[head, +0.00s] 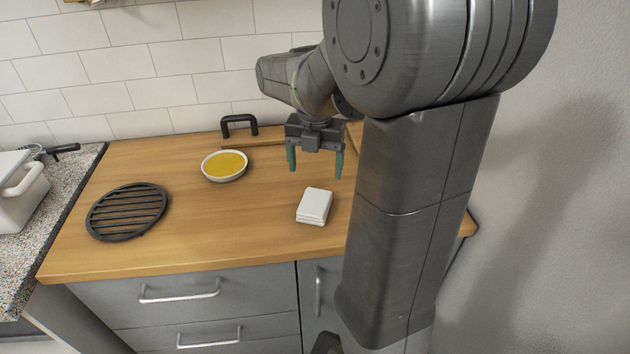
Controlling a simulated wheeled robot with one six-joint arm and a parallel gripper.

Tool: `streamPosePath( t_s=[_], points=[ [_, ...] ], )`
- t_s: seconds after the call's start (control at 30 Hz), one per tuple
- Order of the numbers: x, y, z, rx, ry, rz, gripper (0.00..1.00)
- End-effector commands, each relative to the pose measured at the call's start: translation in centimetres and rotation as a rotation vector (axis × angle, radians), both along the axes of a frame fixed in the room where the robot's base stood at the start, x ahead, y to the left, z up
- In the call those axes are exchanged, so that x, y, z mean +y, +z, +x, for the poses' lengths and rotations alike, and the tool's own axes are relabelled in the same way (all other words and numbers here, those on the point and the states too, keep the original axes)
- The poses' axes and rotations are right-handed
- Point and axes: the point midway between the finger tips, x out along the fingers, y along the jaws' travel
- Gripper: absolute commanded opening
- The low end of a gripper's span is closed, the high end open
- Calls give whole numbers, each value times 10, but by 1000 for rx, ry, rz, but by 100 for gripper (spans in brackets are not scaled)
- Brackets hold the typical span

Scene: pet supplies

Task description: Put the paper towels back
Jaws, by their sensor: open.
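A small stack of folded white paper towels (314,206) lies flat on the wooden countertop, right of its middle. My gripper (315,172) hangs above the counter, pointing down, with its two green fingers spread apart and nothing between them. In the picture it is just above and behind the stack, apart from it. A wooden item with a black handle (240,125) stands at the back by the tiled wall. It is partly hidden behind my gripper and arm, so I cannot tell what it is.
A white bowl with yellow contents (224,165) sits left of my gripper. A round black slatted trivet (127,211) lies at the left of the wooden counter (180,250). A white lidded pot (22,190) stands on the speckled counter at far left. Bare wood lies left of the stack.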

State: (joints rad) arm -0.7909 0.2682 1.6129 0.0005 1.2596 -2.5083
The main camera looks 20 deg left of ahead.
Motion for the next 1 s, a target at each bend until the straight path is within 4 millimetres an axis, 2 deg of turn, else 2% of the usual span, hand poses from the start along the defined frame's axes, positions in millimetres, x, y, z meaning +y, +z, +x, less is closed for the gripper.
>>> streamPosePath(
  t_s=[0.03, 0.2, 0.63, 0.77, 1.0],
  points=[
    [1, 9, 1, -3, 0, 2, 81],
    [0, 25, 0, -1, 0, 1, 81],
    [0, 26, 0, 1, 0, -1, 81],
    [0, 16, 0, 2, 0, -1, 81],
    [0, -27, -1, 4, 0, -5, 81]
  ],
)
